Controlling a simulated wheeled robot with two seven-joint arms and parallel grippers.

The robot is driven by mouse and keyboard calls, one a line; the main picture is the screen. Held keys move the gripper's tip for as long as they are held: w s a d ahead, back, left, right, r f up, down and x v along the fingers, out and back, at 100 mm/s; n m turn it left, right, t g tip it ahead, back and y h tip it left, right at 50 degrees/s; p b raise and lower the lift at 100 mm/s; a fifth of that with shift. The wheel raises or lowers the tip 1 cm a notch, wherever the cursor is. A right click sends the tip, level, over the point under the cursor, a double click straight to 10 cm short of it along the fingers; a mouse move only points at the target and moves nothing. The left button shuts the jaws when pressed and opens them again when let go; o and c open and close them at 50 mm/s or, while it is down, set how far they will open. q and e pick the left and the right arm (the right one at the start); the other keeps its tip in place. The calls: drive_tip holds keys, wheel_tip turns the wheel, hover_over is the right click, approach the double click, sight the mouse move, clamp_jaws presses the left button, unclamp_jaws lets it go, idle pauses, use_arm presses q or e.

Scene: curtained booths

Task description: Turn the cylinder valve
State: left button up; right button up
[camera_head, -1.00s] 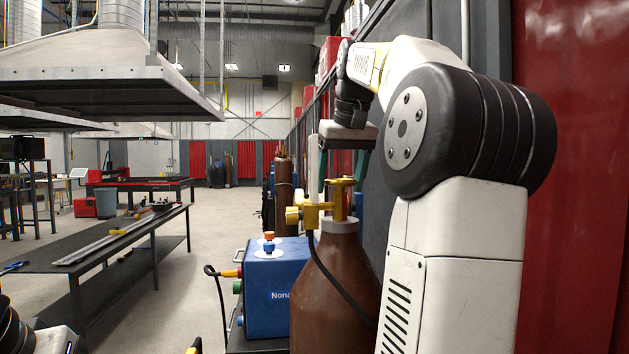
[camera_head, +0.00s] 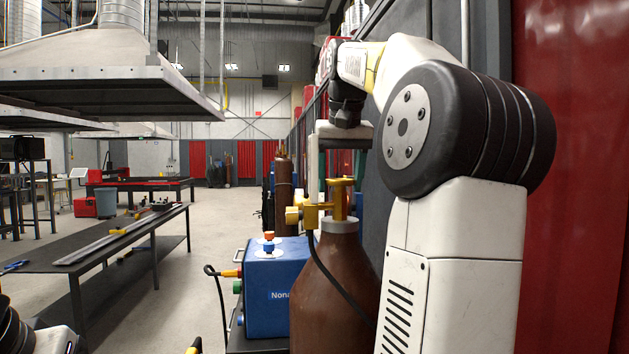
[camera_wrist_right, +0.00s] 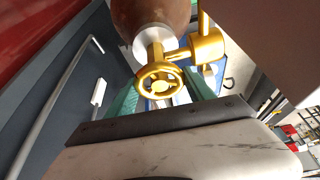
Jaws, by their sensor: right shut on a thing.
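The brown gas cylinder (camera_head: 328,282) stands upright at centre right. Its brass valve with a small round handwheel (camera_head: 341,182) sits on top; the wheel also shows in the wrist view (camera_wrist_right: 160,82). My right gripper (camera_head: 341,172) reaches down from above with its fingers on either side of the wheel. In the wrist view, the green fingers (camera_wrist_right: 162,95) flank the wheel, and the gripper is shut on it. Part of the wheel is hidden by the gripper in the head view.
A blue machine (camera_head: 275,297) with a cable stands left of the cylinder. A brass regulator (camera_head: 308,214) with a black hose is at the valve's left side. A dark wall (camera_head: 402,70) runs close on the right. A long metal table (camera_head: 120,235) stands left, with open floor between.

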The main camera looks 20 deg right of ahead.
sight(333, 180)
drive_tip(key=m, duration=0.2)
drive_tip(key=m+h, duration=0.1)
drive_tip(key=m, duration=0.1)
drive_tip(key=shift+m+g+h, duration=0.8)
drive_tip(key=shift+m+g, duration=0.1)
drive_tip(key=shift+m, duration=1.3)
drive_tip(key=o, duration=1.1)
drive_tip(key=shift+v, duration=3.9)
